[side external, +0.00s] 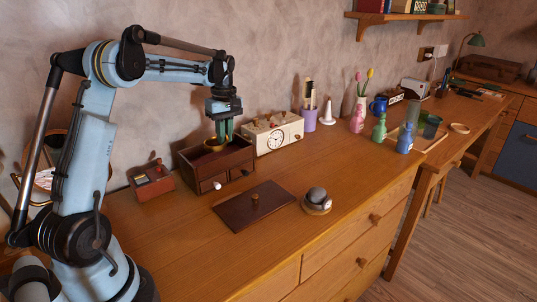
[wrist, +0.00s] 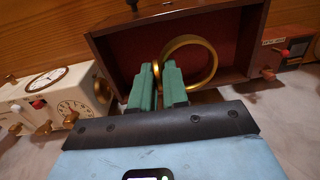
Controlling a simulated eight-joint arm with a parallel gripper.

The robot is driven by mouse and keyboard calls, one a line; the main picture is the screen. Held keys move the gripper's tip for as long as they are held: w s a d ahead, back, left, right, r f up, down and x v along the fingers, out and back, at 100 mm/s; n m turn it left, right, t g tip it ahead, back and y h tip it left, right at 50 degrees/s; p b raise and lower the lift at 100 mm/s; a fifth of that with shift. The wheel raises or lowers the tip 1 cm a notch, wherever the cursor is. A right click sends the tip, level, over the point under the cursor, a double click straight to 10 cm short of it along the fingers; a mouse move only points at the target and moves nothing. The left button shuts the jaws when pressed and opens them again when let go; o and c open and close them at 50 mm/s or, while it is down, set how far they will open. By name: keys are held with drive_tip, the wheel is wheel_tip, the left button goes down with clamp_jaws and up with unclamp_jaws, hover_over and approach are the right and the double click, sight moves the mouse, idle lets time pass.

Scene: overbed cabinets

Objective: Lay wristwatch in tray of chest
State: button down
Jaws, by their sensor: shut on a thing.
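A gold band (wrist: 214,60), which I take to be the wristwatch, is held between the green fingers of my gripper (wrist: 157,70). No dial shows on it. In the side view the band (side external: 207,146) is at the open top of the dark brown chest (side external: 237,158); my gripper (side external: 224,130) points down over it. The tray is the chest's open upper compartment, with a dark red lining (wrist: 130,55) in the wrist view. The band overlaps the tray there; whether it touches the floor I cannot tell. Small drawers sit below the tray.
A cream clock box (side external: 272,134) is close right of the chest, a small red box (side external: 151,182) left. The dresser front is clear.

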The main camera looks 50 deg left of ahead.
sight(225, 146)
drive_tip(key=shift+a+f, duration=0.3)
drive_tip(key=shift+f, duration=1.9)
drive_tip(key=c, duration=1.1)
unclamp_jaws()
drive_tip(key=shift+f, duration=0.1)
